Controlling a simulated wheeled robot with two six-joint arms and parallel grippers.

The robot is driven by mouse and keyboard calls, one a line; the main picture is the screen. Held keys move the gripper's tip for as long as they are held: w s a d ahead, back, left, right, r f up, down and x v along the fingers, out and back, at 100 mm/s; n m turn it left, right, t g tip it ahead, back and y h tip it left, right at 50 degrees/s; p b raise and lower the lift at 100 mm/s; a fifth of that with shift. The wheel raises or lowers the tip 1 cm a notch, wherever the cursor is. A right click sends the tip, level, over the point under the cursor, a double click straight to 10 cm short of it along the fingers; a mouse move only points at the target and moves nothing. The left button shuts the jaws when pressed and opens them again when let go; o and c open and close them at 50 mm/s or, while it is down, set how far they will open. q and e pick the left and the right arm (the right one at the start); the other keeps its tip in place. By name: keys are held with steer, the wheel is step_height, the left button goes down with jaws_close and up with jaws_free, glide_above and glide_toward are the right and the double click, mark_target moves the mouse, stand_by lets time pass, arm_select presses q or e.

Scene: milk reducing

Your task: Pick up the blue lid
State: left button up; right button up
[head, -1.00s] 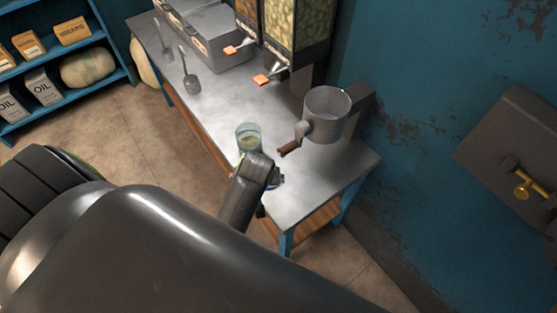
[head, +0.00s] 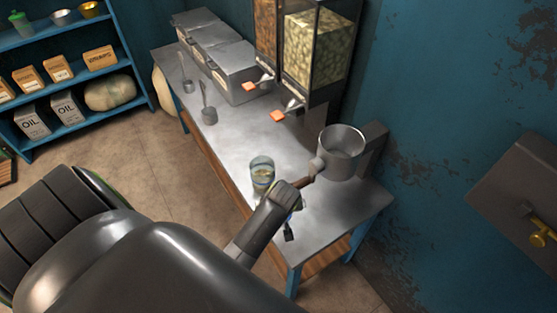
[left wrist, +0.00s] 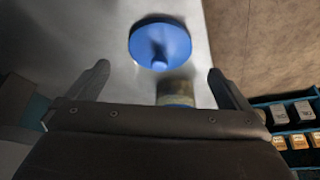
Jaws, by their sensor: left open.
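The blue lid (left wrist: 160,45) is round with a knob and lies on the metal table, seen ahead of my fingers in the left wrist view. In the head view my arm mostly hides it. My left gripper (left wrist: 160,82) is open and empty, its two fingers spread wide, with the lid beyond the fingertips and roughly centred between them. In the head view the left gripper (head: 289,216) is over the near part of the table. A glass jar (head: 262,172) stands beside it; part of a jar (left wrist: 176,92) also shows between the fingers. My right gripper is not in view.
Dispensers (head: 312,50), metal bins (head: 232,72) and scoops stand farther back. The tabletop (head: 235,140) left of the jar is mostly clear.

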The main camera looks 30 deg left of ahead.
arm_select(q)
steer(key=shift+x, duration=3.1)
steer(key=c, duration=0.9)
